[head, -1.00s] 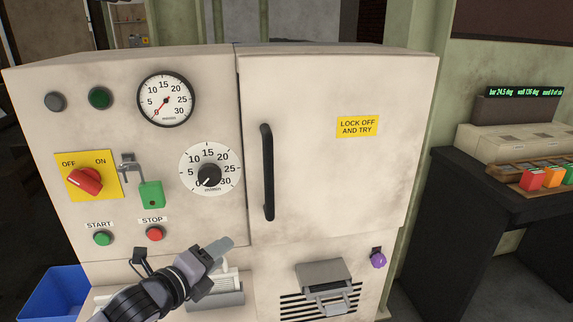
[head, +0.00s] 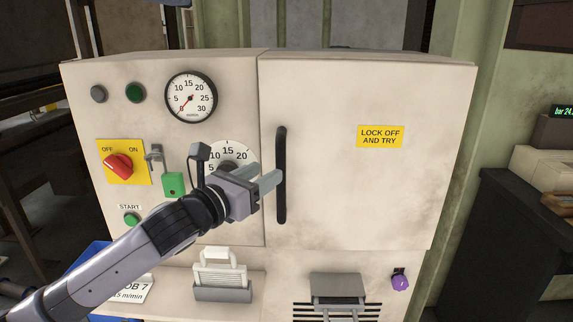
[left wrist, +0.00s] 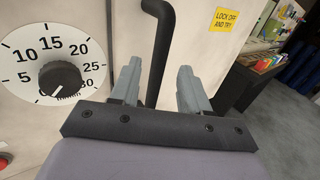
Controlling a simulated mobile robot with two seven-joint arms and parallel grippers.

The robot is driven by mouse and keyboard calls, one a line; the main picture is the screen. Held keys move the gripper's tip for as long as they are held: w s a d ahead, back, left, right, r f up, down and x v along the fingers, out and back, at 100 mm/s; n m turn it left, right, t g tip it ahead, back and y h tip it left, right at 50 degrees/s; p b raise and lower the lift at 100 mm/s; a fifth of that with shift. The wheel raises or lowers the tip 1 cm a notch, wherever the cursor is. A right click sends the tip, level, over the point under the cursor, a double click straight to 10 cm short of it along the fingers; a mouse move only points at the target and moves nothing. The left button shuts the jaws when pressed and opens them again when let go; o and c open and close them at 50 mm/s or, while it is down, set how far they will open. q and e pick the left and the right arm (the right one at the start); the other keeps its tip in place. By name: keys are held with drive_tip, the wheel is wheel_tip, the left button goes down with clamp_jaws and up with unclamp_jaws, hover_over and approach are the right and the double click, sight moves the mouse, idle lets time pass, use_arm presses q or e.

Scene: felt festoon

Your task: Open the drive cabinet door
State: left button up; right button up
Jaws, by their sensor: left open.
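The drive cabinet door (head: 365,190) is a cream panel and looks closed. Its black vertical bar handle (head: 281,205) runs along the left side of the door. My left gripper (head: 268,182) is open and empty, just left of the handle at about its mid height in the head view. In the left wrist view the handle (left wrist: 161,50) rises between the two grey fingers of the left gripper (left wrist: 160,85), nearer the left finger. I cannot tell whether the fingers reach around it. My right gripper is not in view.
The left panel carries a gauge (head: 190,97), a red rotary switch (head: 118,166), a green padlock (head: 173,185) and a dial (left wrist: 60,78), partly hidden by my arm in the head view. A purple knob (head: 400,281) sits below the door. A dark bench (head: 500,240) stands at right.

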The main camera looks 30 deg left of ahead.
sight(278, 166)
use_arm(q)
drive_tip(key=shift+w+d+p, duration=0.15)
drive_tip(key=shift+w+p, duration=0.4)
drive_tip(key=shift+w, duration=2.85)
clamp_jaws()
